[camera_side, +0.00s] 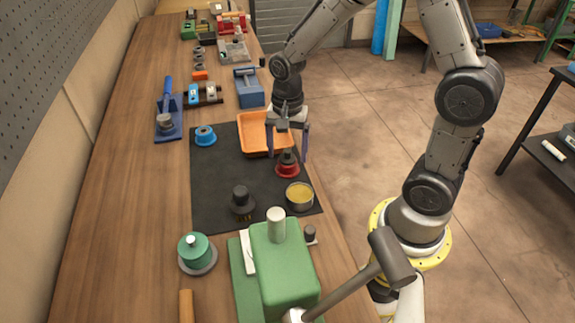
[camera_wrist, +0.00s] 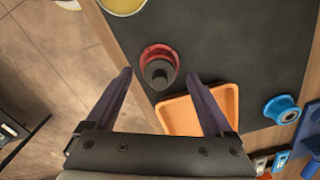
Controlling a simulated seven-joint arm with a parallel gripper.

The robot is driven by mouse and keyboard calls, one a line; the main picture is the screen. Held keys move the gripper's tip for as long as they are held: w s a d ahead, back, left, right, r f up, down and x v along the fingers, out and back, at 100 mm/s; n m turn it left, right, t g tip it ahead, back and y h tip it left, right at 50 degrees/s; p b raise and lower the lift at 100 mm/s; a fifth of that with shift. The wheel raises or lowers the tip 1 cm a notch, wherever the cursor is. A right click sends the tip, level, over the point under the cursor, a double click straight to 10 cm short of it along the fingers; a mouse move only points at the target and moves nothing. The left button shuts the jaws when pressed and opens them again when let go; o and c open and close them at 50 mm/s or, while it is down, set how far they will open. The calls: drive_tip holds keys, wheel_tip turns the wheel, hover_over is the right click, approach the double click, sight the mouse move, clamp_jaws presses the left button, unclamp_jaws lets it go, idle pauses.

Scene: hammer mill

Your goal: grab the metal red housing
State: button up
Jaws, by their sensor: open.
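The red metal housing (camera_side: 288,169) stands upright on the black mat near its right edge, with a dark knob-like part on top. In the wrist view the red housing (camera_wrist: 159,58) shows as a red ring around a dark cylinder, just beyond my fingertips and roughly between their lines. My gripper (camera_side: 288,155) points down above the housing and the orange tray; in the wrist view my gripper (camera_wrist: 160,80) has its fingers wide apart with nothing between them. I cannot tell the exact height of the fingertips over the housing.
The orange tray (camera_side: 252,147) lies close behind the housing, partly under my gripper. A yellow-topped round tin (camera_side: 299,196) and a black knobbed part (camera_side: 241,203) are in front. A blue ring part (camera_side: 205,136) sits left. A green machine (camera_side: 283,265) stands nearer the camera.

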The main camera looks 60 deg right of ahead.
drive_tip(key=shift+f, duration=0.15)
clamp_jaws()
idle(0.4)
idle(1.0)
